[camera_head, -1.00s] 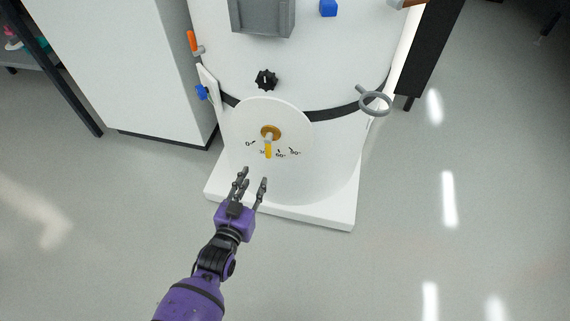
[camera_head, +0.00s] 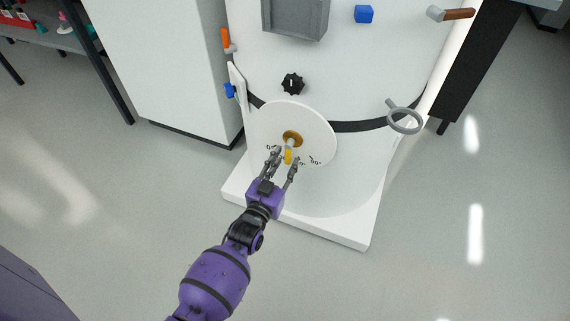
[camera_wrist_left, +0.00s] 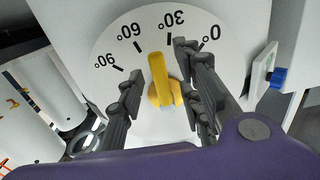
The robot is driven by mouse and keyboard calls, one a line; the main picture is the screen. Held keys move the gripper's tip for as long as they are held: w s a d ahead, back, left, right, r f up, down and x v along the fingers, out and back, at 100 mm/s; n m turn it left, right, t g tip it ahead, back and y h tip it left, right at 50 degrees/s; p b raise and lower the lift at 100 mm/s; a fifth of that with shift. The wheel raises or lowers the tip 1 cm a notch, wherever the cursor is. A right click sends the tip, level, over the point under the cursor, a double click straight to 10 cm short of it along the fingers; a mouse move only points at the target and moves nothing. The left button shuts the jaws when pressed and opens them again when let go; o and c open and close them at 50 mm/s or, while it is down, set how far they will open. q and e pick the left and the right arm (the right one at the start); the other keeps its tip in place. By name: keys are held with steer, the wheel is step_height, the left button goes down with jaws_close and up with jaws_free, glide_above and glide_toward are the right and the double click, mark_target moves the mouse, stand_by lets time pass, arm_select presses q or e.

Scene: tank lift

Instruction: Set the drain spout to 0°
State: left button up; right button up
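The yellow drain spout (camera_wrist_left: 157,66) points between the 30° and 60° marks on the white dial plate (camera_wrist_left: 205,38) in the left wrist view. Its brass hub (camera_head: 292,138) shows in the head view, where the spout (camera_head: 288,157) hangs downward, partly behind my fingers. My left gripper (camera_head: 282,160) is open, with its fingers on either side of the spout. In the left wrist view the gripper (camera_wrist_left: 158,78) has one finger on the 60°–90° side and two on the 0°–30° side. Contact with the spout cannot be made out. My right gripper is not in view.
A black knob (camera_head: 293,84) sits above the dial on the white tank (camera_head: 350,75). A blue-handled part (camera_head: 230,90) is at left and a grey ring (camera_head: 404,117) at right. The white base (camera_head: 340,232) juts out below. The floor in front is clear.

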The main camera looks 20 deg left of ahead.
arm_select(q)
steer(key=shift+w, duration=0.1)
jaws_close()
steer(key=shift+a+m, duration=0.15)
steer(key=shift+m, duration=0.15)
steer(key=a+m, duration=0.1)
steer(key=m, duration=0.1)
steer(key=m+p, duration=0.1)
steer(key=m, duration=0.1)
steer(key=a+r+m+p, duration=0.1)
steer(key=m, duration=0.1)
steer(key=shift+a+m, duration=0.35)
steer(key=shift+m, duration=0.05)
steer(key=shift+a+r+m+p, duration=0.2)
steer(key=shift+m+p, duration=0.15)
steer(key=shift+m, duration=0.25)
